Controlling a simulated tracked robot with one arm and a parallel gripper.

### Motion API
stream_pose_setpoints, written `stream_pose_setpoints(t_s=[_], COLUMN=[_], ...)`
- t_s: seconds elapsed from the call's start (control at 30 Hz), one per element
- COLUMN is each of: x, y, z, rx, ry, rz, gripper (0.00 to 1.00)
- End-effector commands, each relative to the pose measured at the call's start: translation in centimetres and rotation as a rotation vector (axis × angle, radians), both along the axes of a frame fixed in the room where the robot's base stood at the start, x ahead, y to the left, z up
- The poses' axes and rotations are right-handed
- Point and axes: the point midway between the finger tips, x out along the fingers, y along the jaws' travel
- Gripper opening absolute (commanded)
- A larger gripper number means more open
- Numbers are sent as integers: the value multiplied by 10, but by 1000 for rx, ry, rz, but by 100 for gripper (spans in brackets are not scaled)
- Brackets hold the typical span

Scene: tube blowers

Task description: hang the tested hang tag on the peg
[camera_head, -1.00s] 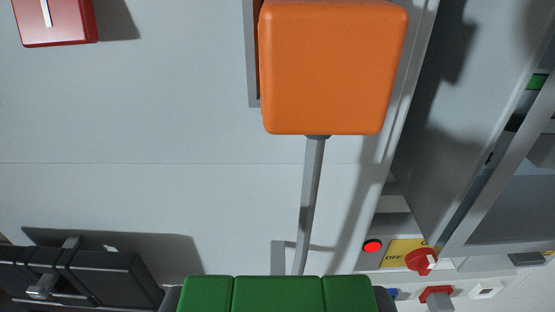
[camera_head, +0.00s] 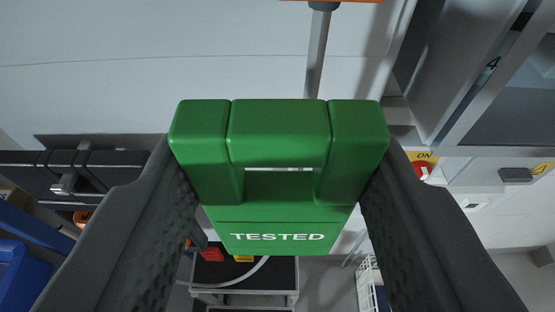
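The green hang tag (camera_head: 275,213), marked TESTED, is large in the middle of the view. It has a thick looped upper part with an opening and a flat lettered face below. My gripper (camera_head: 278,160) is shut on it, with one dark finger against each side. I cannot make out a peg for certain. A grey rod (camera_head: 317,52) runs down from an orange block (camera_head: 330,1) at the top edge, and its lower end is hidden behind the tag.
A red switch (camera_head: 422,171) on a yellow plate marked ON is to the right, partly behind my finger. A grey cabinet (camera_head: 510,95) stands at upper right. A black latch-like fixture (camera_head: 85,172) is at left. A dark-topped cart (camera_head: 245,275) stands below. The pale wall at upper left is clear.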

Motion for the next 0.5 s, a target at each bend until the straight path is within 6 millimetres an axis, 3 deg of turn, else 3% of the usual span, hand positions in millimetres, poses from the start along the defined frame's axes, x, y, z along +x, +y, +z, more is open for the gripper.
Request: stream_pose_setpoints(t_s=[0.03, 0.5], x=[0, -11], y=[0, 0], z=[-11, -53], rx=[-1, -1], ry=[-5, -6], rz=[0, 3], gripper=[23, 23])
